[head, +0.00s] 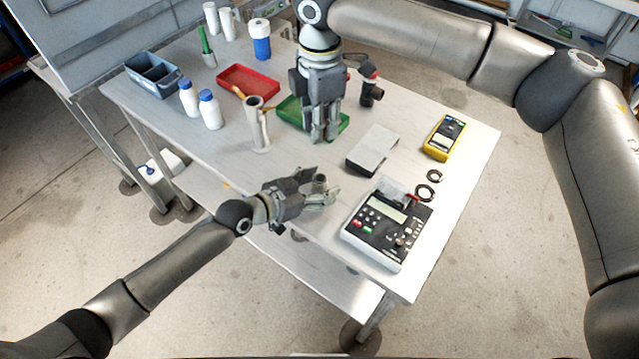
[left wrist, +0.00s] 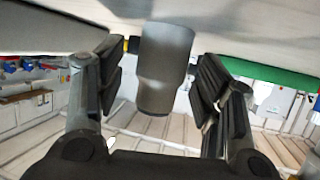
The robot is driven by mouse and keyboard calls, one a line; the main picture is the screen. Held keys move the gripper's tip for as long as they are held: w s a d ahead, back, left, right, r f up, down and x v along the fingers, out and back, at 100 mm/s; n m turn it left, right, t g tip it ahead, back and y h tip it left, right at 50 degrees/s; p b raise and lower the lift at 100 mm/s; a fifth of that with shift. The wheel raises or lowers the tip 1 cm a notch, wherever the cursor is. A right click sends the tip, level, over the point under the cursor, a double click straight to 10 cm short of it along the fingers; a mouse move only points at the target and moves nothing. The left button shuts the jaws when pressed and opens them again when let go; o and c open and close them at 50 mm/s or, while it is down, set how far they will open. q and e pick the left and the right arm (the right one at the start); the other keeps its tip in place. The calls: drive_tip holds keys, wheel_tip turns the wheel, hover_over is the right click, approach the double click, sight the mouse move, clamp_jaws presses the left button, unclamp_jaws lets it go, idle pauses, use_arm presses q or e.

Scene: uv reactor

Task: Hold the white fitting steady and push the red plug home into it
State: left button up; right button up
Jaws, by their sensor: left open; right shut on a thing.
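My left gripper (head: 318,192) is open near the table's front edge, with its fingers on both sides of a short grey, tapered round piece (head: 319,183). In the left wrist view this piece (left wrist: 163,66) stands between the spread fingers (left wrist: 163,88), with a gap on each side. It looks grey in shade; I cannot be sure it is the white fitting. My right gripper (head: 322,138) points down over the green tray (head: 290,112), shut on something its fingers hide. I cannot make out a red plug.
A pale cylinder (head: 258,128) stands left of the right gripper. White bottles (head: 210,110) and a red tray (head: 248,83) are farther left.

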use_arm(q)
drive_tip(key=shift+w+d+f, duration=0.1)
drive_tip(key=shift+w+d, duration=0.1)
drive_tip(key=shift+d, duration=0.05)
drive_tip(key=shift+c, duration=0.4)
drive_tip(key=c, duration=1.1)
drive_tip(key=shift+o, duration=0.2)
use_arm(e)
wheel_tip(320, 180, down, 6)
drive_tip(key=shift+r, duration=0.1)
